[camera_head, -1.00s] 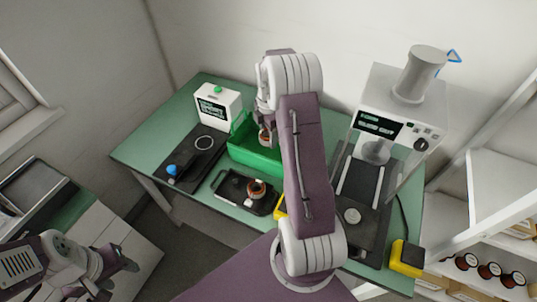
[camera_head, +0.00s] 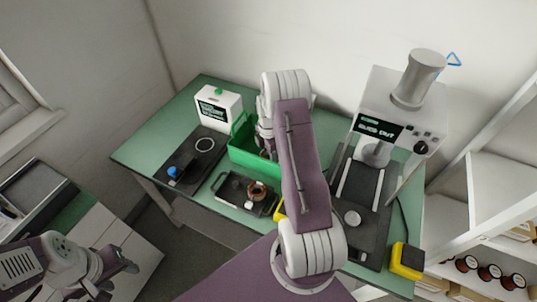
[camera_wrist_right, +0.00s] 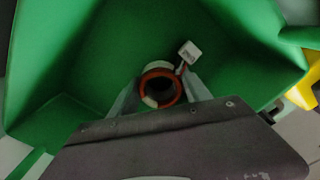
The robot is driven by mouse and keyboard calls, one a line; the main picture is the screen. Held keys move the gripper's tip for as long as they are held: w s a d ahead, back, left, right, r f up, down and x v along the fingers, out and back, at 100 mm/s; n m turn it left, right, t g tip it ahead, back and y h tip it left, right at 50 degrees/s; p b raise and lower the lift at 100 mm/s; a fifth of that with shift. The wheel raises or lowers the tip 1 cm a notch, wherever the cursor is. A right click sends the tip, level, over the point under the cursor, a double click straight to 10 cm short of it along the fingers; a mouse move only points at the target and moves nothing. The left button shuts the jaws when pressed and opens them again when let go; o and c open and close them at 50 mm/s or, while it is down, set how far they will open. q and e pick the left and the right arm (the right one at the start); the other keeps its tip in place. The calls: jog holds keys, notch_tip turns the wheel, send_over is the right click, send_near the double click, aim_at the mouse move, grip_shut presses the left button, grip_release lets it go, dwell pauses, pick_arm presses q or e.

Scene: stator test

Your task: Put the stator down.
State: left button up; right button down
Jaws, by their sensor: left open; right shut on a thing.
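My right gripper (camera_wrist_right: 162,97) is shut on a stator (camera_wrist_right: 161,71), a ring with an orange-red rim and a white connector on a short lead. The right wrist view shows it inside the green bin (camera_wrist_right: 60,115), between the bin's walls. Whether it touches the bin floor I cannot tell. In the head view my right arm covers most of the green bin (camera_head: 240,149) and nearly all of the held stator. A second stator (camera_head: 257,190) lies in the black tray (camera_head: 229,191) in front of the bin. My left gripper (camera_head: 130,266) is open and empty, away from the bench at lower left.
A black fixture with a blue knob (camera_head: 175,172) and a white box with a display (camera_head: 217,107) stand left of the bin. A large tester (camera_head: 389,118) stands at the right. A yellow-black block (camera_head: 407,260) sits at the bench's front right corner.

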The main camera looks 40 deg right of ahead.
jog(key=c, duration=0.5)
grip_release()
notch_tip(320, 180, up, 12)
jog(key=s+a+m+t, duration=0.1)
jog(key=s+a+m, duration=1.4)
jog(key=a, duration=0.5)
jog(key=shift+s+m, duration=0.2)
jog(key=shift+m, duration=0.4)
jog(key=shift+r, duration=0.1)
